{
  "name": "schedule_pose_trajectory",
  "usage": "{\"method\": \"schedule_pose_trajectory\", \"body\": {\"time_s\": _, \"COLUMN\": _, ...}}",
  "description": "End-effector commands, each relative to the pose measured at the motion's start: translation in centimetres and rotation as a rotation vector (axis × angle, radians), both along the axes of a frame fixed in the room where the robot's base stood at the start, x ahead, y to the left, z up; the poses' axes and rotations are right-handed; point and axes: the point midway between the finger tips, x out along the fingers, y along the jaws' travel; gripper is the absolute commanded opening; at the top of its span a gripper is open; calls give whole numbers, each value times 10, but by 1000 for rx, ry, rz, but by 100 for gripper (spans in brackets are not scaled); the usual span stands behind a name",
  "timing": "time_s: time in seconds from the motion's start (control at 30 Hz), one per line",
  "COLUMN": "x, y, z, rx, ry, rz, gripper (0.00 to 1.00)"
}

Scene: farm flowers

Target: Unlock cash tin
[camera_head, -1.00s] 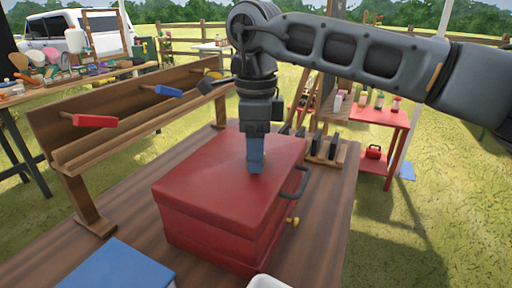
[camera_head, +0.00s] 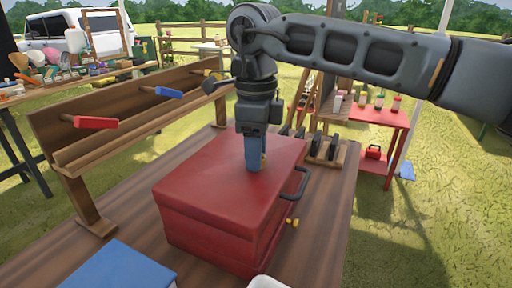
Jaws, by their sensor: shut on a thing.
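The red cash tin (camera_head: 215,200) sits closed on the brown wooden table. A dark handle (camera_head: 296,186) is on its right side, with a small yellow piece (camera_head: 292,222) below it that may be the lock or a key. My gripper (camera_head: 255,168) points straight down over the tin's lid, its blue fingers near the lid's far right part. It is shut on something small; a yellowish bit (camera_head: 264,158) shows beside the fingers. Most of that thing is hidden, and I cannot tell whether the fingertips touch the lid.
A wooden rack (camera_head: 110,125) behind the tin bears red (camera_head: 95,122), blue (camera_head: 168,92) and yellow (camera_head: 212,73) handled things. A blue box (camera_head: 110,268) is at the front left. A white object (camera_head: 268,283) is at the bottom edge. A red side table (camera_head: 378,117) stands behind right.

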Motion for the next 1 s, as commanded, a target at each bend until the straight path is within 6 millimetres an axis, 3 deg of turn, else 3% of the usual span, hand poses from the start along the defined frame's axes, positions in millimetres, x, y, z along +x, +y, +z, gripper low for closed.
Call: {"method": "schedule_pose_trajectory", "body": {"time_s": 1.0, "x": 0, "y": 0, "z": 1, "rx": 1, "ry": -2, "rz": -946, "gripper": 11}}
